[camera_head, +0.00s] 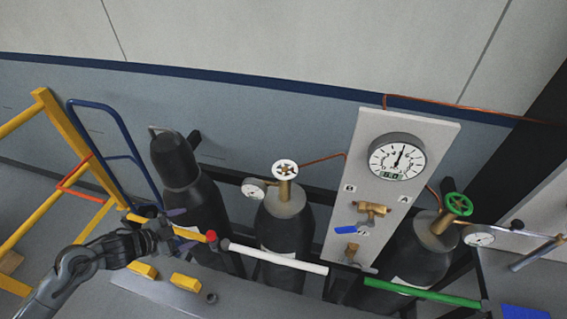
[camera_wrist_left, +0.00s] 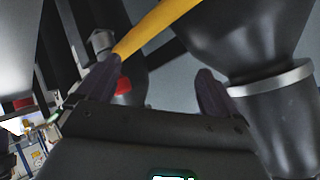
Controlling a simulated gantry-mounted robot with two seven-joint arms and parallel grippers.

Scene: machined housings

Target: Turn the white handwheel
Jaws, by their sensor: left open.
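The white handwheel (camera_head: 285,169) sits on top of a brass valve on the middle dark cylinder (camera_head: 284,228), with a small gauge (camera_head: 254,189) at its left. My left gripper (camera_head: 180,228) is open and empty, to the left of the handwheel and lower in the picture, in front of the left dark cylinder (camera_head: 196,200). In the left wrist view the spread fingers (camera_wrist_left: 155,90) have a yellow bar (camera_wrist_left: 155,30) beyond them and a dark cylinder at the right. The handwheel cannot be made out there. My right gripper is not in view.
A green handwheel (camera_head: 458,204) tops the right cylinder. A panel (camera_head: 345,225) with a large gauge (camera_head: 397,158) stands between. A white bar (camera_head: 285,261) and a green bar (camera_head: 425,294) cross before the cylinders. A grey bench (camera_head: 245,300) holds yellow blocks. Yellow rails (camera_head: 75,140) stand left.

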